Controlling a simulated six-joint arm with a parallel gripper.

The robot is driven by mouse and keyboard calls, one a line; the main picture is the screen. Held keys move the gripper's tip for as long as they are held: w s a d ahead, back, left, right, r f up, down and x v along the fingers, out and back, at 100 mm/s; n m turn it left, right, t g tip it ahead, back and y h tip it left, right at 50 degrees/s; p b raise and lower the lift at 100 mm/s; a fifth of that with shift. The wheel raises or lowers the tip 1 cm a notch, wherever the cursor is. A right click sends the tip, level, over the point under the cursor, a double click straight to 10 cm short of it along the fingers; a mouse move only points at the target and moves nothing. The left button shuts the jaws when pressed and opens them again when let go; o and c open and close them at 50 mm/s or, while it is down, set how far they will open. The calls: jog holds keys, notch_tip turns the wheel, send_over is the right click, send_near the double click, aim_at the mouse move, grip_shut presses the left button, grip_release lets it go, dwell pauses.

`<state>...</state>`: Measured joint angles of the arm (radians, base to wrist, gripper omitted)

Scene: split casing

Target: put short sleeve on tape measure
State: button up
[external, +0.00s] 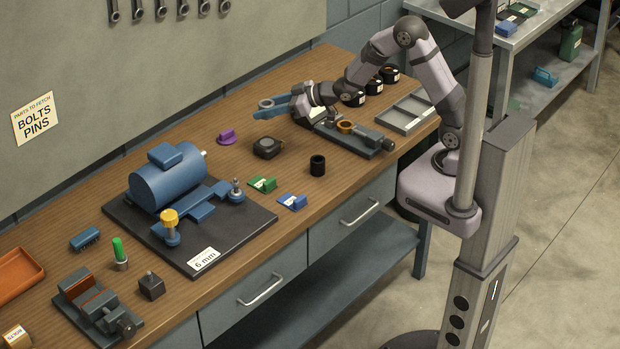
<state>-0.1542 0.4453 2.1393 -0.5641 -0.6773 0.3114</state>
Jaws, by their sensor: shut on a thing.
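My gripper (268,107) reaches left from the arm over the back of the bench, its long blue fingers shut on a small grey ring-shaped part, which I take to be the short sleeve (266,103). The fingers hide part of it. The black tape measure (267,148) lies on the bench, below the gripper in the picture and apart from the held part. Nothing is seen lying on its top.
A black cylinder (317,166) stands right of the tape measure, and a purple part (227,136) lies left of it. A blue motor (168,178) on a dark plate fills the bench's middle.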

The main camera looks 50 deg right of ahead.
aim_at(268, 141)
jog(key=shift+f+p, duration=0.55)
jog(key=shift+f, duration=3.9)
jog(key=shift+f, duration=0.25)
jog(key=o, duration=1.3)
jog(key=shift+s+d+r, duration=0.1)
jog(key=shift+r, duration=0.15)
jog(key=b+v, duration=0.2)
jog(key=v, duration=0.9)
jog(key=shift+s+d+r, duration=0.15)
jog(key=shift+s+r, duration=0.05)
jog(key=shift+s, duration=0.15)
